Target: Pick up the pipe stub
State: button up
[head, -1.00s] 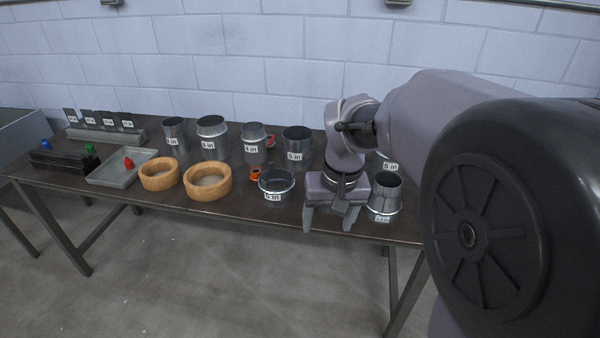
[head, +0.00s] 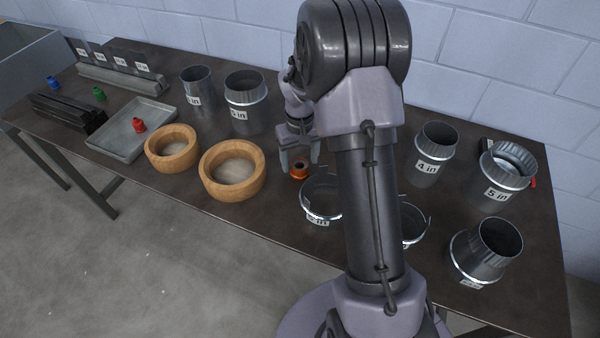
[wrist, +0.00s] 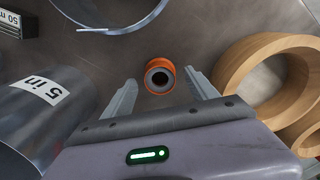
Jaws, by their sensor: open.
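The pipe stub, a short orange ring with a dark hollow middle, stands upright on the table (head: 299,170). It also shows in the wrist view (wrist: 160,84), centred ahead of my fingers. My gripper (head: 299,160) is open and empty, just above and behind the stub in the head view. In the wrist view its two fingers (wrist: 159,91) point toward the stub, one to each side. I cannot tell the exact gap between the fingertips and the stub.
Two wooden rings (head: 262,180) (head: 191,150) stand left of the stub. An open metal collar (head: 320,215) is close on its right. A large 5 in duct (wrist: 38,120) is near my gripper. A grey tray (head: 110,143) lies further left.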

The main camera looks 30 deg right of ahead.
aim_at(300, 165)
notch_tip(300, 165, down, 3)
jog(key=shift+f+b, duration=0.15)
jog(key=shift+b, duration=0.25)
jog(key=shift+w, duration=0.1)
jog(key=shift+c, duration=0.2)
jog(key=shift+r, duration=0.2)
jog(key=c, duration=1.4)
